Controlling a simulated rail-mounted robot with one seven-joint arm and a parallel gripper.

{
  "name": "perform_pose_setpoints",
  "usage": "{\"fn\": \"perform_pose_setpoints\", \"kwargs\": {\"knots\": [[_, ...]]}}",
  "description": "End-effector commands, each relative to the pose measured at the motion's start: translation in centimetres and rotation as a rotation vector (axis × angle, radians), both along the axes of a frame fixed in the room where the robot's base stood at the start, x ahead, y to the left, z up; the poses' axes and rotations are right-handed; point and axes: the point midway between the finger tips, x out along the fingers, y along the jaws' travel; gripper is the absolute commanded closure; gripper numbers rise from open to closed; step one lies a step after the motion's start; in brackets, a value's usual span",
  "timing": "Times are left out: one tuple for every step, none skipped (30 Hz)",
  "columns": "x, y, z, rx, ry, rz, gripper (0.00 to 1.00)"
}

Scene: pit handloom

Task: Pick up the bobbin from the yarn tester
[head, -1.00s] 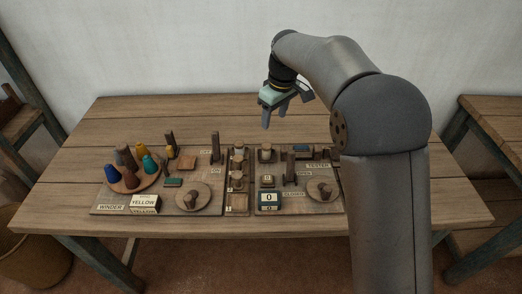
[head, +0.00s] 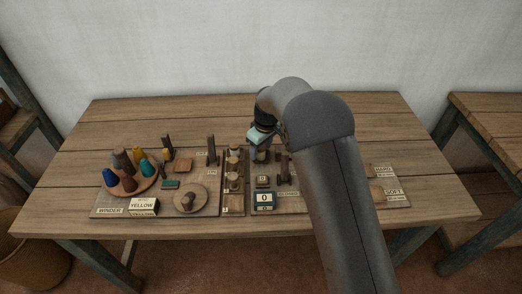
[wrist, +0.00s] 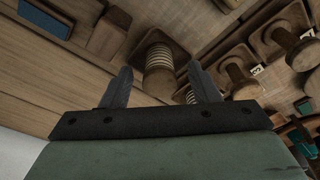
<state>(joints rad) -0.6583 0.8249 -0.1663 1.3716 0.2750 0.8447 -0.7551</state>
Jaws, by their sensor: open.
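In the wrist view a brown wooden bobbin (wrist: 160,70) wound with ribbed cream yarn sits on a square wooden base. It shows between the two fingers of my gripper (wrist: 161,86), which are apart with nothing held. In the head view my gripper (head: 263,152) is low over the back left of the yarn tester board (head: 290,207). There the gripper and arm mostly hide the bobbin. I cannot tell whether the fingertips are level with it. A second ribbed piece (wrist: 190,97) shows partly beside the right finger.
A narrow rack of wooden knobs (head: 234,182) stands just left of the tester. An upright post (head: 284,168) is close to my gripper. Further left are the winder's round tray of coloured cones (head: 130,188) and a wooden crank disc (head: 190,200). The table's back is clear.

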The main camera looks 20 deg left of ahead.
Motion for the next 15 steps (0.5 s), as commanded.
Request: {"fn": "perform_pose_setpoints", "kwargs": {"knots": [[0.02, 0.04, -0.22, 0.000, -0.001, 0.001, 0.45], [0.03, 0.05, -0.32, 0.000, -0.001, 0.001, 0.45], [0.04, 0.06, -0.39, 0.000, -0.001, 0.001, 0.45], [0.04, 0.06, -0.42, 0.000, -0.001, 0.001, 0.45], [0.04, 0.06, -0.42, 0.000, -0.001, 0.001, 0.45], [0.04, 0.06, -0.42, 0.000, -0.001, 0.001, 0.45], [0.04, 0.06, -0.41, 0.000, -0.001, 0.001, 0.45], [0.04, 0.06, -0.41, 0.000, -0.001, 0.001, 0.45], [0.04, 0.06, -0.41, 0.000, -0.001, 0.001, 0.53], [0.04, 0.06, -0.41, 0.000, -0.001, 0.001, 0.61], [0.04, 0.06, -0.40, 0.000, -0.001, 0.001, 0.70], [0.04, 0.06, -0.40, 0.000, -0.001, 0.001, 0.81], [0.04, 0.06, -0.40, 0.000, -0.001, 0.000, 0.89], [0.04, 0.06, -0.39, 0.000, -0.001, 0.000, 0.92], [0.04, 0.06, -0.39, 0.000, -0.001, 0.000, 0.93]]}}
